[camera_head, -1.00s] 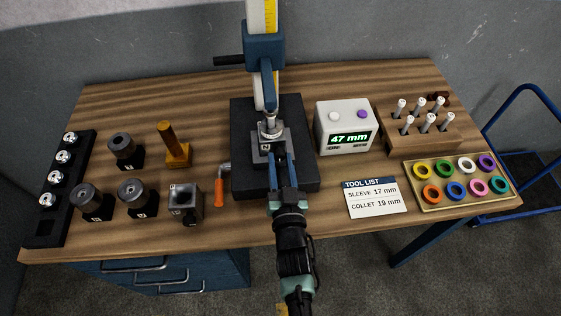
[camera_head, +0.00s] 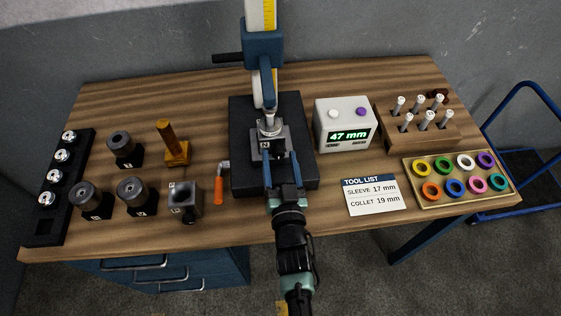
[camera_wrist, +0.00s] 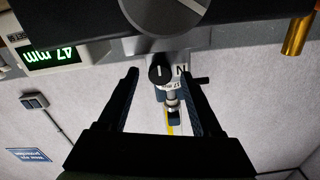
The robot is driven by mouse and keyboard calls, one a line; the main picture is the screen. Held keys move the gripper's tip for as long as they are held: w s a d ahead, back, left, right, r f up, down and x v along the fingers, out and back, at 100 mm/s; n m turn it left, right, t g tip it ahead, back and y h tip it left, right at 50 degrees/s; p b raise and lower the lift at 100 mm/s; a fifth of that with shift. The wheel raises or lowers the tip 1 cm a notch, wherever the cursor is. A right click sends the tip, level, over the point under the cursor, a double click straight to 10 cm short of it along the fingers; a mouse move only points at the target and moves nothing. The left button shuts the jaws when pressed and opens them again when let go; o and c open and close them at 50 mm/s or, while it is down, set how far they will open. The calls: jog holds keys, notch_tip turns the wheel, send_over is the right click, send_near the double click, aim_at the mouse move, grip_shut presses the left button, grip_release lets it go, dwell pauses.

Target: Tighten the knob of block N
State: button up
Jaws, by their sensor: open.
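Block N (camera_head: 265,145) is a grey block marked N, standing on the dark base of the press under its ram. In the wrist view a small black knob (camera_wrist: 160,73) with a white pointer line shows beside the letter N (camera_wrist: 181,71). My gripper (camera_head: 279,155) reaches in from the front, its two blue fingers apart in front of the block. In the wrist view my gripper (camera_wrist: 159,77) is open, with the knob seen between the fingertips. I cannot tell whether the fingertips stand level with the knob; neither finger is seen touching it. In the head view the knob is not clear.
The press's dark base (camera_head: 240,175) surrounds the block. An orange-handled tool (camera_head: 219,188) lies close to its left, with several dark blocks beyond. A display box (camera_head: 343,124) reading 47 mm stands right, near a tool list card (camera_head: 373,196) and a ring tray (camera_head: 458,202).

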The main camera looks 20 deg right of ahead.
jog(key=b+v, duration=0.2)
jog(key=v, duration=1.1)
jog(key=w+a+r+n+t, duration=0.15)
jog(key=w+r, duration=0.25)
jog(key=r, duration=0.6)
jog(key=w+a+r+t+y, duration=0.15)
jog(key=w+r, duration=0.25)
jog(key=r, duration=0.5)
jog(key=w+a+r+n+t, duration=0.15)
jog(key=w+r, duration=0.25)
jog(key=r, duration=0.6)
jog(key=s+a+r+n+t+y, duration=0.1)
jog(key=s+a+r, duration=0.1)
jog(key=r, duration=0.8)
jog(key=s+a+r+n+t+y, duration=0.1)
jog(key=s+r, duration=0.4)
jog(key=r, duration=0.5)
jog(key=s+a+r+t+y, duration=0.1)
jog(key=s+a+r+t, duration=0.2)
jog(key=r, duration=0.6)
jog(key=shift+s+a+r+n, duration=0.4)
jog(key=shift+a, duration=0.65)
